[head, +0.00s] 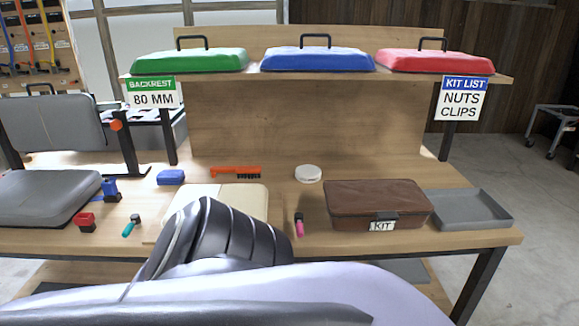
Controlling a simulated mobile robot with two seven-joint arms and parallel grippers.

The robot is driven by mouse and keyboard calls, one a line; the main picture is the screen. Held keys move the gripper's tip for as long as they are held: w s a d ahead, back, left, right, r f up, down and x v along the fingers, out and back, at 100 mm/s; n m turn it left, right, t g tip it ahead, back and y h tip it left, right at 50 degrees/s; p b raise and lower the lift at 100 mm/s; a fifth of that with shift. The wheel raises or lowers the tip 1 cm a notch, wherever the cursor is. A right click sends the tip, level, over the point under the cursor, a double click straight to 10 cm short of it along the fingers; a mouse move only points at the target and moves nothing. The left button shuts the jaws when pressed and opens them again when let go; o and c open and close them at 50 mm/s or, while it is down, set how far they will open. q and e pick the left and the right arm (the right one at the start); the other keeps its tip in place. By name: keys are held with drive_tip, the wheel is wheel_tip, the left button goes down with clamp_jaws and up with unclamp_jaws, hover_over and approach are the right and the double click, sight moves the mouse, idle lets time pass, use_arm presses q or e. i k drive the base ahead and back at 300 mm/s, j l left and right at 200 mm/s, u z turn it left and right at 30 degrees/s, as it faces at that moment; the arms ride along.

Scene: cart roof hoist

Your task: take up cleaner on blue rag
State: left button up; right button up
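A small folded blue rag (171,177) lies on the wooden bench at the left, in front of the sign post. A round white tin (308,173), which may hold the cleaner, sits near the back middle of the bench; I cannot see whether it is open or what is in it. The rag and the tin are well apart, with an orange brush (236,172) between them. Neither of my grippers shows. A large grey and dark arm part of mine fills the bottom middle and hides part of the bench front.
A cream board (255,195) lies partly behind my arm. A brown kit case (377,204) and a grey tray (470,208) stand right. A grey seat with backrest (54,125) and small red, blue and teal items are left. Green, blue and red lids (318,60) lie on the shelf above.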

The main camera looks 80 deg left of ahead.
sight(166, 176)
drive_tip(key=u, duration=3.35)
